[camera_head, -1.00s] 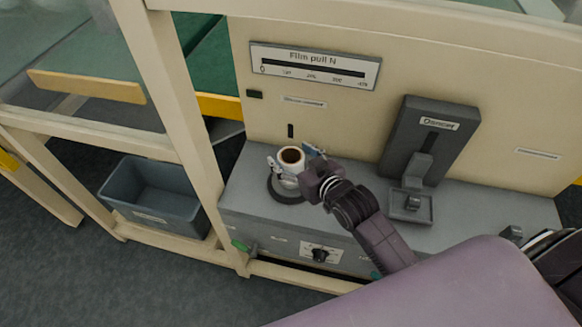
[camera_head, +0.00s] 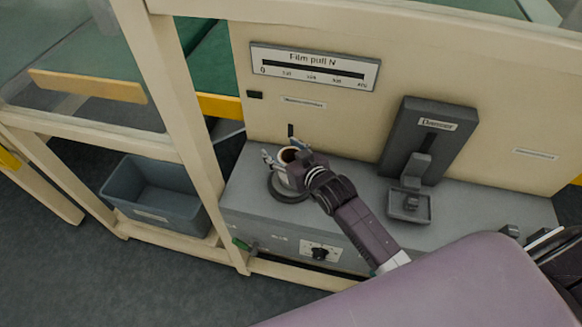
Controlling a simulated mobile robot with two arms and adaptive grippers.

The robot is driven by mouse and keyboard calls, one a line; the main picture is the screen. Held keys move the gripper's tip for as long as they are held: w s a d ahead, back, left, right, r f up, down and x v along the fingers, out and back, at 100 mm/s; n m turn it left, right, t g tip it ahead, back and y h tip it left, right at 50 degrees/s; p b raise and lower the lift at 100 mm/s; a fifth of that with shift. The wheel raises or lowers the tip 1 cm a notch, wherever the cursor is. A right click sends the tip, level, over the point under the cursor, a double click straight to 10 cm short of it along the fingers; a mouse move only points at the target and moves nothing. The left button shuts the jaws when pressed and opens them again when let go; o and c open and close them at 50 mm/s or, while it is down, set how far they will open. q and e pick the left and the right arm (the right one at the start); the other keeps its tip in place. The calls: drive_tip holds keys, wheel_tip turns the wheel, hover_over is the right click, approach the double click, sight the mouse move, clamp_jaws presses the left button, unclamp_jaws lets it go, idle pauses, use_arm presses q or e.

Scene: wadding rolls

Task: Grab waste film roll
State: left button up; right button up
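The waste film roll (camera_head: 285,172), white with a brown core, stands upright on a dark round base (camera_head: 286,193) at the left end of the grey bench. My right gripper (camera_head: 284,160) is at the roll, with one finger on its left side and the other towards its right. Its fingers are spread, and the gripper body hides part of the roll's right side. I cannot tell whether the fingers touch it. My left gripper is not in view.
A grey bin (camera_head: 155,195) stands at the left beyond a cream post (camera_head: 178,110). A dark dancer unit (camera_head: 428,140) stands on the bench (camera_head: 365,185) to the right.

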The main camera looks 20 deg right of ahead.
drive_tip(key=c, duration=1.2)
drive_tip(key=shift+c, duration=1)
